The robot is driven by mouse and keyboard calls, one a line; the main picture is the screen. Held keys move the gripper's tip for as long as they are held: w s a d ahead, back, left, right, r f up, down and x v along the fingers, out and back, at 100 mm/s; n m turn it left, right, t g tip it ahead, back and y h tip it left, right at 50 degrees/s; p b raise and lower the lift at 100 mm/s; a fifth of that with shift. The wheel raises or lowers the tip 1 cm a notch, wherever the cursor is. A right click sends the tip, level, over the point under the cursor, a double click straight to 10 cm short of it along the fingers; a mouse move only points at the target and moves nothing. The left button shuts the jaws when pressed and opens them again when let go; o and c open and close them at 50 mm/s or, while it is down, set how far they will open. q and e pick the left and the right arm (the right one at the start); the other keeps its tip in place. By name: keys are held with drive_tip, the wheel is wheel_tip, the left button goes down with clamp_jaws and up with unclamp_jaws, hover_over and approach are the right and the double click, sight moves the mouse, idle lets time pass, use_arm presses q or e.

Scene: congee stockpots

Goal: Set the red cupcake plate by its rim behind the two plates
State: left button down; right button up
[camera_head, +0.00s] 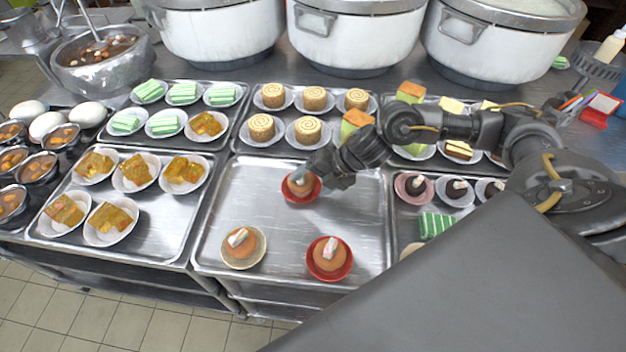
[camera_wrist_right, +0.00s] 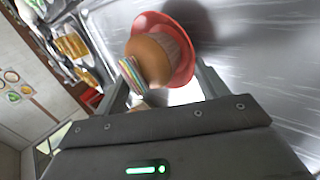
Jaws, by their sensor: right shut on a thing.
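The red cupcake plate (camera_head: 302,198) with its brown cupcake is at the back middle of the large steel tray (camera_head: 290,222). My right gripper (camera_head: 314,178) is shut on it from above and behind, hiding part of it. I cannot tell whether it touches the tray. In the right wrist view the red plate (camera_wrist_right: 182,62) and its cupcake, with a striped topping, show beyond the fingers (camera_wrist_right: 165,88). The two plates stand nearer the front: a cream plate (camera_head: 261,258) at left and another red plate (camera_head: 329,276) at right, each with a cupcake. My left gripper is not in view.
Behind is a tray of swirl rolls (camera_head: 313,131); a tray of yellow-brown pastries (camera_head: 135,169) lies left. Dark-topped cupcakes (camera_head: 416,185) stand right. Large white pots (camera_head: 357,40) line the back. Bare tray surrounds the held plate at left and right.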

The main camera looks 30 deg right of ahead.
drive_tip(key=shift+f, duration=0.2)
drive_tip(key=o, duration=0.8)
drive_tip(key=shift+c, duration=0.2)
drive_tip(key=shift+r, duration=0.1)
drive_tip(key=shift+r, duration=0.2)
drive_tip(key=v, duration=1.2)
drive_tip(key=shift+b, duration=0.45)
drive_tip(key=shift+s+f, duration=0.1)
